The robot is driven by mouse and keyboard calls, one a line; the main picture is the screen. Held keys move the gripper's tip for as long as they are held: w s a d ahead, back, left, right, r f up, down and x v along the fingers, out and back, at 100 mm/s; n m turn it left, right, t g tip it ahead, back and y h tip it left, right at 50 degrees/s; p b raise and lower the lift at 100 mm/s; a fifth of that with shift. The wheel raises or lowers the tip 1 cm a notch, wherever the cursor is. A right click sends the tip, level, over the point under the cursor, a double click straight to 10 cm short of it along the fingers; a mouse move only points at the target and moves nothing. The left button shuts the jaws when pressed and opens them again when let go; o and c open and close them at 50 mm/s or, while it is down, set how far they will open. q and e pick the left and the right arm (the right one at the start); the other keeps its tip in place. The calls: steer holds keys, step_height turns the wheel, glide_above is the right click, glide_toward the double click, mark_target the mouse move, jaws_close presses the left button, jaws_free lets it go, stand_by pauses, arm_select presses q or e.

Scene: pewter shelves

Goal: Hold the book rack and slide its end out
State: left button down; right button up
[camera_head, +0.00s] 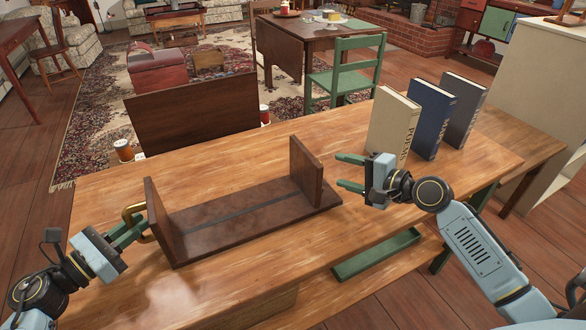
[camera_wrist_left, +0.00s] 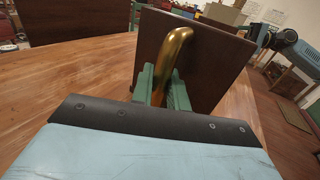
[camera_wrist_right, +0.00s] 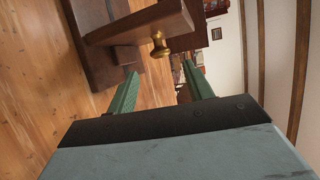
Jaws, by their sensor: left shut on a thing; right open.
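A dark wooden book rack (camera_head: 240,218) lies on the table, with an upright left end (camera_head: 164,222) and an upright right end (camera_head: 306,170). A brass handle (camera_wrist_left: 172,58) is on the outer face of the left end. My left gripper (camera_head: 138,226) is shut on this handle; it also shows in the left wrist view (camera_wrist_left: 162,88). A brass knob (camera_wrist_right: 159,46) is on the right end, seen in the right wrist view. My right gripper (camera_head: 346,172) is open and empty, to the right of the right end and apart from it. In the head view the knob cannot be made out.
Three books, cream (camera_head: 393,128), blue (camera_head: 431,120) and grey (camera_head: 464,110), stand upright behind my right gripper on the wooden table (camera_head: 235,160). A green tray (camera_head: 376,254) is below the table's front edge. The tabletop in front of the rack is clear.

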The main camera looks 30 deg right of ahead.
steer(key=shift+v, duration=1.8)
arm_select(q)
steer(key=c, duration=1.3)
jaws_free()
steer(key=v, duration=1.2)
steer(key=shift+s, duration=0.1)
arm_select(e)
steer(key=shift+s+f, duration=0.1)
